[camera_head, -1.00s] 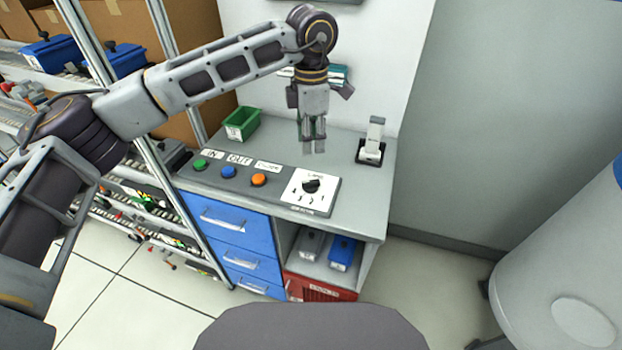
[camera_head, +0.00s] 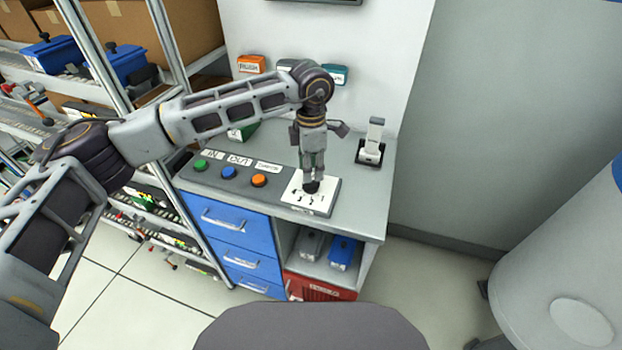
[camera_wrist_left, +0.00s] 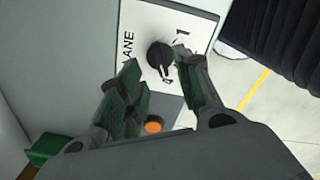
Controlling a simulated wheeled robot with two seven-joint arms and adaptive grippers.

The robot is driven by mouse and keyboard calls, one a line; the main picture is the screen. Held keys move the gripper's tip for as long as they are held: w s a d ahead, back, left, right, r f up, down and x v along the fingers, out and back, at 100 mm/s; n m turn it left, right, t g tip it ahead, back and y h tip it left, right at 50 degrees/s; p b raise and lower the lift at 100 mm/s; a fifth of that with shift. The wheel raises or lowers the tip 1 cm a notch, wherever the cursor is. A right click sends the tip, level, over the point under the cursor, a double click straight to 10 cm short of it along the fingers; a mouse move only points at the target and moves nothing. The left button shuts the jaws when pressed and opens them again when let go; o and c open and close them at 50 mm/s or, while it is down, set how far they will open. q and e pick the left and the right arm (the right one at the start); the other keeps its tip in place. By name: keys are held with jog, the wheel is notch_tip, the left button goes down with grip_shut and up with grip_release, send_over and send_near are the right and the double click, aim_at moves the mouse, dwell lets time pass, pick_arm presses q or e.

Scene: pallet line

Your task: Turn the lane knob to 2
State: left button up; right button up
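The lane knob (camera_head: 311,187) is a small black dial on a white panel (camera_head: 327,203) at the right end of the grey console. It also shows in the left wrist view (camera_wrist_left: 159,56), with "LANE" printed on one side and a "1" on the other. Other numbers are partly hidden, and I cannot tell for sure which number the knob points to. My left gripper (camera_head: 313,176) points down at the knob from above. In the left wrist view its green-padded fingers (camera_wrist_left: 160,62) are apart, with the knob between or just beyond the tips; contact is unclear. My right gripper is out of view.
Green (camera_head: 201,164), blue (camera_head: 228,171) and orange (camera_head: 259,180) buttons sit left of the panel. A green bin (camera_head: 240,133) is partly behind my arm. A black-and-white stand (camera_head: 371,150) is at the back right. A shelf rack stands on the left.

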aim_at(311, 185)
pick_arm(q)
jog(key=shift+f, duration=2.4)
jog(key=shift+c, duration=0.3)
grip_shut()
